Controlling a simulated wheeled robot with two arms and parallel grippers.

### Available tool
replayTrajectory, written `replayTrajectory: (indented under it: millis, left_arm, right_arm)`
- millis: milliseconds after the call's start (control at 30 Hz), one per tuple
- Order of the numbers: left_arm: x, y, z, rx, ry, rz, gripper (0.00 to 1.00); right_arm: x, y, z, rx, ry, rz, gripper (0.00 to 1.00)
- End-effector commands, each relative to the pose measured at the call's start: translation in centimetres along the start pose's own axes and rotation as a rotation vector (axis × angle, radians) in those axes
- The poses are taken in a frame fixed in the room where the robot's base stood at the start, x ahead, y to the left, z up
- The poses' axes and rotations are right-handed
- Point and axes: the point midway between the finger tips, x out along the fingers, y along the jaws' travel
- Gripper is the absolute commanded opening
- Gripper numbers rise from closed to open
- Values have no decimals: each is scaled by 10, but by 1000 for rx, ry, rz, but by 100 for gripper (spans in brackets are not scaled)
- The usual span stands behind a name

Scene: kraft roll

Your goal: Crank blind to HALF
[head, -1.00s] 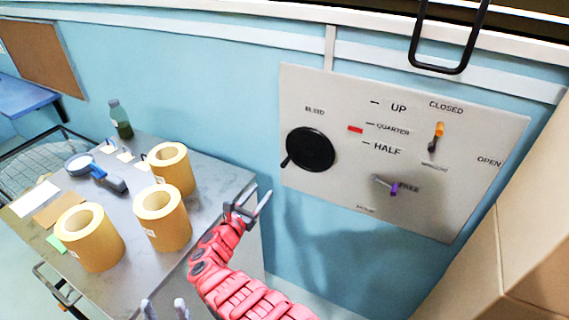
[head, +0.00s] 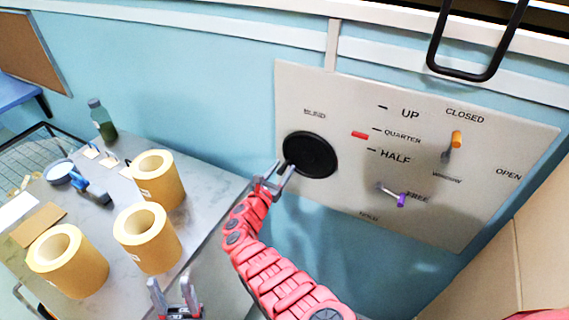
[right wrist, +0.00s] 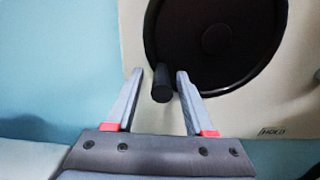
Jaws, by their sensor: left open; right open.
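The black round blind crank (head: 310,155) is on a grey wall panel (head: 330,88). In the right wrist view the crank disc (right wrist: 215,40) fills the upper right, and its stubby black handle (right wrist: 161,84) stands between my right fingertips. My right gripper (head: 278,170) is open at the crank's lower left; it also shows in the right wrist view (right wrist: 158,85), with gaps beside the handle. The red blind marker (head: 359,134) sits level with about the QUARTER mark, above the HALF label (head: 395,157). My left gripper (head: 176,292) is open at the bottom, away from the panel.
An orange-tipped window lever (head: 456,140) and a purple-tipped FREE/HOLD lever (head: 400,199) are right of the crank. A table with several kraft rolls (head: 147,238) and a green bottle (head: 102,120) stands left. A cardboard box (head: 515,240) is at lower right. A black bar handle (head: 478,72) hangs above the panel.

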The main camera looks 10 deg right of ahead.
Motion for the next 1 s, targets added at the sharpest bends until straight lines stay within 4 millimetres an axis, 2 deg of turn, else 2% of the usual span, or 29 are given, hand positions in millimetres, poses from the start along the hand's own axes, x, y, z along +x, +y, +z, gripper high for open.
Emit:
replayTrajectory:
  millis: [233,500,533,1000]
  left_arm:
    - [0,0,0,0,0,0,53]
    - [0,0,0,0,0,0,53]
    - [0,0,0,0,0,0,53]
    - [0,0,0,0,0,0,53]
  right_arm:
    - [0,0,0,0,1,1,51]
    - [0,0,0,0,1,0,3]
    - [0,0,0,0,1,0,0]
    - [0,0,0,0,1,0,0]
